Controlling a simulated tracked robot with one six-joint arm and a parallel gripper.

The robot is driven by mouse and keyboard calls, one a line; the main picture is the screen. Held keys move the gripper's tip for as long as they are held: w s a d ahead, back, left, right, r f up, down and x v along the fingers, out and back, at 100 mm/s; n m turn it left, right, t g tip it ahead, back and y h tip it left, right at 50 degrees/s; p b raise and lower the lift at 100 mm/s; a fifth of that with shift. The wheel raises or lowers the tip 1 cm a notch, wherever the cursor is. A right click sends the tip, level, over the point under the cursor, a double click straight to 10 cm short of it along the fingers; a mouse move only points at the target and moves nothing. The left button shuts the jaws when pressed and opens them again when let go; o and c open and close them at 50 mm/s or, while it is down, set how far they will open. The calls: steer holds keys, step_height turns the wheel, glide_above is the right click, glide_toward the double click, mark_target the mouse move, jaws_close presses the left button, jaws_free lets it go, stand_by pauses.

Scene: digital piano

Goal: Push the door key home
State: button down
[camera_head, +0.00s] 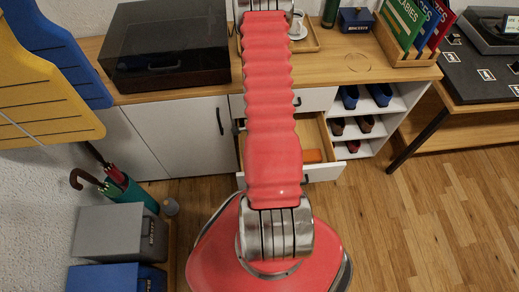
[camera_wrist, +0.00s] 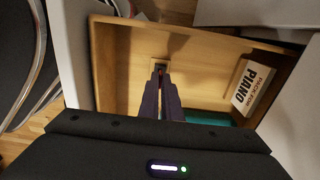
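My gripper (camera_wrist: 161,72) reaches with two dark purple fingers into an open wooden drawer in the wrist view. The fingertips are close together, with at most a narrow gap between them; I cannot tell whether something is held there. A small pale plate with a dark spot (camera_wrist: 159,65) is on the wood right at the fingertips; I cannot tell whether they touch. I cannot make out a key as such. In the head view my red arm hides my gripper. The open drawer (camera_head: 333,169) of the sideboard shows there, with an orange item (camera_head: 313,156) inside.
A white card lettered "PIANO" (camera_wrist: 252,87) and a teal item (camera_wrist: 208,118) are at the drawer's right. The head view shows shoe shelves (camera_head: 352,128) beside the drawer, a dark lidded box (camera_head: 166,45) on the sideboard, and an umbrella stand (camera_head: 130,193) on the left. The floor at right is clear.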

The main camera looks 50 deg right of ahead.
steer(key=shift+f, duration=1)
stand_by(0.4)
steer(key=c, duration=2.4)
jaws_free()
steer(key=shift+c, duration=0.2)
steer(key=o, duration=0.5)
steer(key=shift+o, duration=0.2)
steer(key=shift+r, duration=0.2)
steer(key=shift+r, duration=2.35)
steer(key=shift+r, duration=0.1)
step_height(320, 180, up, 14)
steer(key=shift+f, duration=0.25)
